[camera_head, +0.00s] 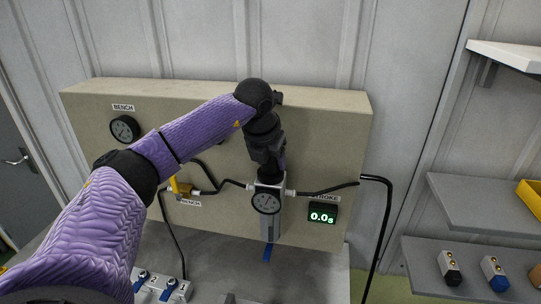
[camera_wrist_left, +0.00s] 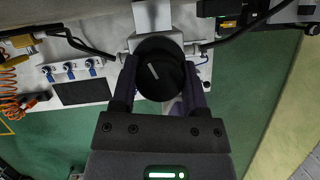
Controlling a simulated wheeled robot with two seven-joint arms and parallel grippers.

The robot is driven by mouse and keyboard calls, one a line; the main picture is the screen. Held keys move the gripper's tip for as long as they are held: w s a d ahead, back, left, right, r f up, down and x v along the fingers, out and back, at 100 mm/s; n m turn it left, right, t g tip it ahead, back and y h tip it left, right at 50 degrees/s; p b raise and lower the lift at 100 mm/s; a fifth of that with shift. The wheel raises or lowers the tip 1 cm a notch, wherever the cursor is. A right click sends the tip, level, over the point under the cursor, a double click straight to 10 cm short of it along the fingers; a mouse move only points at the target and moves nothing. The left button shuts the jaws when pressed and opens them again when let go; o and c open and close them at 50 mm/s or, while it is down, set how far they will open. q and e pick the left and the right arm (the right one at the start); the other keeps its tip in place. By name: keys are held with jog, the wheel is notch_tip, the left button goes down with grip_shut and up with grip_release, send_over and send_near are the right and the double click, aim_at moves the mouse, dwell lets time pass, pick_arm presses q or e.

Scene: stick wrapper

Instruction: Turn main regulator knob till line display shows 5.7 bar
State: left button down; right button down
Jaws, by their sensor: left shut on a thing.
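The main regulator (camera_head: 267,201) is a grey unit on the front of the beige panel, with a round dial gauge (camera_head: 266,202) on it. Its round black knob (camera_wrist_left: 160,70) bears a white line and shows in the left wrist view. My left gripper (camera_head: 268,158) comes down over the top of the regulator. In the left wrist view its two fingers stand on either side of the knob, shut on it. A display (camera_head: 323,213) under a label partly reading "STROKE" shows 0.0s in green. I cannot read a bar value anywhere. My right gripper is out of view.
A gauge under a "BENCH" label (camera_head: 124,129) is at the panel's left. A yellow valve handle (camera_head: 180,187) and black hoses flank the regulator. Blue-handled valves (camera_head: 157,286) stand at the lower front. Shelves (camera_head: 480,207) with small fittings are at the right.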

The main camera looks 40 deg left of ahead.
pick_arm(q)
jog(key=shift+c, duration=0.5)
grip_release()
jog(key=v, duration=1)
